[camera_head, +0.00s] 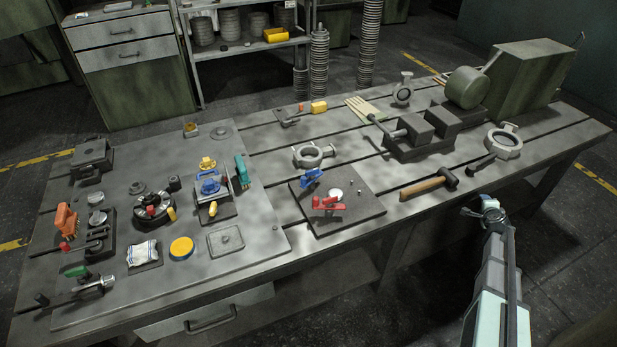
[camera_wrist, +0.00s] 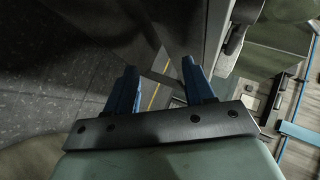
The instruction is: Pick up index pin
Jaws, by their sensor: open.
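I cannot tell for certain which part is the index pin. Small pin-like pieces (camera_head: 360,187) stand on the dark fixture plate (camera_head: 370,209), beside a blue clamp (camera_head: 311,177) and a red clamp (camera_head: 328,203). A grey tray (camera_head: 213,248) at the front left also bears a small knobbed part (camera_head: 226,238). My gripper (camera_head: 479,207) is off the table's front edge, right of the plate and apart from all these. In the wrist view its two blue fingers (camera_wrist: 160,72) are spread with nothing between them, above the floor.
A hammer (camera_head: 430,186) lies near the front edge, close to my gripper. Ring-shaped castings (camera_head: 503,142) and dark blocks (camera_head: 418,145) stand farther back. Many tools and clamps crowd the left half. The table front (camera_head: 340,243) between plate and edge is bare.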

